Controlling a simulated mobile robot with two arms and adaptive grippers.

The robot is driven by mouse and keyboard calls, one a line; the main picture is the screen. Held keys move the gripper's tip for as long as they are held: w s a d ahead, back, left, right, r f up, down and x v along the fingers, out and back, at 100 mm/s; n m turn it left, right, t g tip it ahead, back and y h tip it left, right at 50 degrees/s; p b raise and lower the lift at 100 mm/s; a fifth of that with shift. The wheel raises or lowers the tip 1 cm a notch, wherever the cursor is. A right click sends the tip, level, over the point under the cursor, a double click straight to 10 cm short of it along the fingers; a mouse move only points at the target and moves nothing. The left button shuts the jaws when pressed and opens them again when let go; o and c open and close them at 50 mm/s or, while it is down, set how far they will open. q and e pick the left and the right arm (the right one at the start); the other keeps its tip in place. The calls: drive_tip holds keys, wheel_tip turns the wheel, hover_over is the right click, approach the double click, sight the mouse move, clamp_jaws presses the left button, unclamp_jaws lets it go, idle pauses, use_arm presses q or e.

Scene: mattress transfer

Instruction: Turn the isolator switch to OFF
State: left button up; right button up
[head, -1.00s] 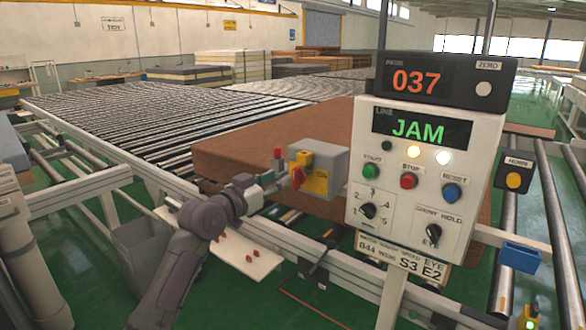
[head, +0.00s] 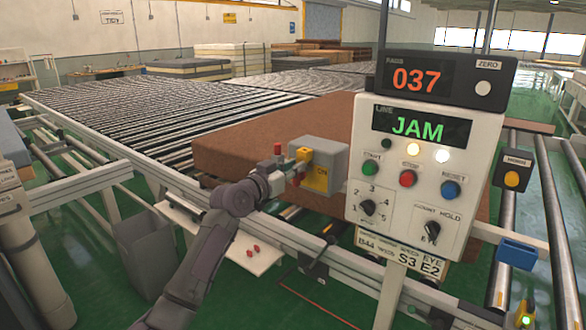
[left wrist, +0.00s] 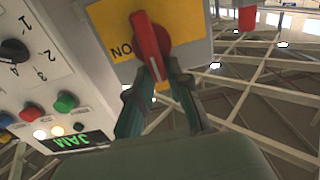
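The isolator switch is a grey box (head: 331,157) with a yellow plate (head: 319,177) marked ON, left of the control panel in the head view. Its red handle (left wrist: 150,42) shows large in the left wrist view, in front of the yellow plate (left wrist: 112,18). The ON lettering is beside the handle. My left gripper (left wrist: 161,72) is at the handle, with its two teal fingers on either side of the handle's near end. The fingers are close to it, but I cannot tell whether they grip it. My right gripper is not in view.
The white control panel (head: 400,205) stands just right of the switch, its display (head: 420,126) reading JAM. A brown mattress (head: 240,140) lies behind the switch on the roller conveyor (head: 110,120). A conveyor rail (head: 330,270) runs below the switch.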

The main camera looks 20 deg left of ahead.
use_arm(q)
drive_tip(key=shift+f+n, duration=0.1)
drive_tip(key=shift+n, duration=0.2)
clamp_jaws()
drive_tip(key=shift+w+a+f+n+p, duration=0.15)
drive_tip(key=shift+a+f+n+p, duration=0.6)
drive_tip(key=shift+n, duration=2.1)
drive_tip(key=shift+w+a+f+n+p, duration=0.25)
drive_tip(key=shift+n+p, duration=0.9)
drive_tip(key=shift+n, duration=1.75)
drive_tip(key=shift+w+a+f+n+p, duration=0.15)
drive_tip(key=shift+f+n+p, duration=0.65)
drive_tip(key=shift+n, duration=2.05)
drive_tip(key=shift+s+r, duration=0.1)
drive_tip(key=o, duration=0.7)
unclamp_jaws()
drive_tip(key=shift+r, duration=0.2)
drive_tip(key=shift+a+r, duration=0.1)
